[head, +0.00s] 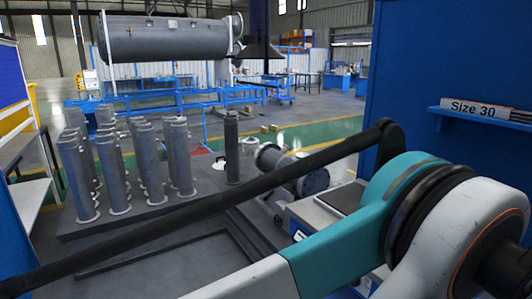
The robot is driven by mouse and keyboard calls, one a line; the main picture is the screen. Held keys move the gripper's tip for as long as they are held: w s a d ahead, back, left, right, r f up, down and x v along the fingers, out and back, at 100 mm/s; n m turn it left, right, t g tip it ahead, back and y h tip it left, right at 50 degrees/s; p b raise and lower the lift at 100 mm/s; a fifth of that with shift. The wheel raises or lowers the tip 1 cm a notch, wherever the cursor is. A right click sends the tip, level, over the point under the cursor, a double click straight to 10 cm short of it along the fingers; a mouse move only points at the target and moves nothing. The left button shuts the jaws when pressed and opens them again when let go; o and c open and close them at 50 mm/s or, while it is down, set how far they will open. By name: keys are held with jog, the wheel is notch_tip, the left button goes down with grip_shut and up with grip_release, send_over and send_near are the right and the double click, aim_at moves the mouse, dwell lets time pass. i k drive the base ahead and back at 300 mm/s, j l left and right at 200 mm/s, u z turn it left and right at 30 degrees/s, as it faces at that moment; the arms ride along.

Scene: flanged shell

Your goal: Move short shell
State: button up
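A short grey flanged cylinder (279,162) lies on its side right of the middle in the head view, partly behind my arm; it looks like the short shell, but I cannot be sure. Several upright grey flanged shells (108,172) stand in rows on a dark low platform (150,222) at the left. A darker, slim upright cylinder (231,150) stands apart from them near the platform's right side. My arm crosses the view from the right to the lower left. My gripper is out of view, so its hold on anything is hidden.
A large horizontal grey vessel (165,40) is at the back above blue frames (180,98). A blue panel (445,60) with a "Size 30" shelf label (472,108) stands at the right. A white-topped rack (28,200) is at the left. Green floor (310,135) lies open behind.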

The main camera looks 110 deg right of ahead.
aim_at(231, 123)
jog(key=z, duration=3.45)
